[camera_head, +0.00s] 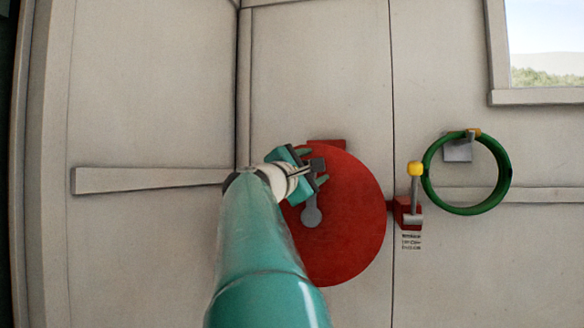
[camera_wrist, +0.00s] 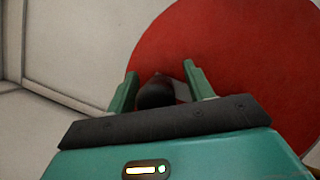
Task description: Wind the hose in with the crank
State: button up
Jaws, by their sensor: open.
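A red reel disc (camera_head: 352,225) is mounted on the wall in the middle of the head view. It also fills the upper right of the wrist view (camera_wrist: 245,55). A grey crank arm (camera_head: 312,205) runs up from a round hub on the disc. My gripper (camera_head: 321,168) is at the crank's upper end and hides part of it. In the wrist view, a dark crank knob (camera_wrist: 156,92) sits between my two open green fingers, with a gap on the right side. Whether either finger touches it I cannot tell.
A green hose loop (camera_head: 510,178) hangs on a grey wall bracket (camera_head: 458,152) at the right. A red fitting (camera_head: 402,212) with a yellow-topped grey lever (camera_head: 415,170) stands between disc and loop. A window (camera_head: 545,45) is at the upper right. A wall rail (camera_head: 140,180) runs left.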

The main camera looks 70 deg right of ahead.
jog(key=v, duration=1.3)
jog(key=shift+w+a, duration=0.2)
jog(key=shift+a, duration=0.05)
jog(key=shift+f, duration=0.1)
jog(key=shift+s, duration=0.1)
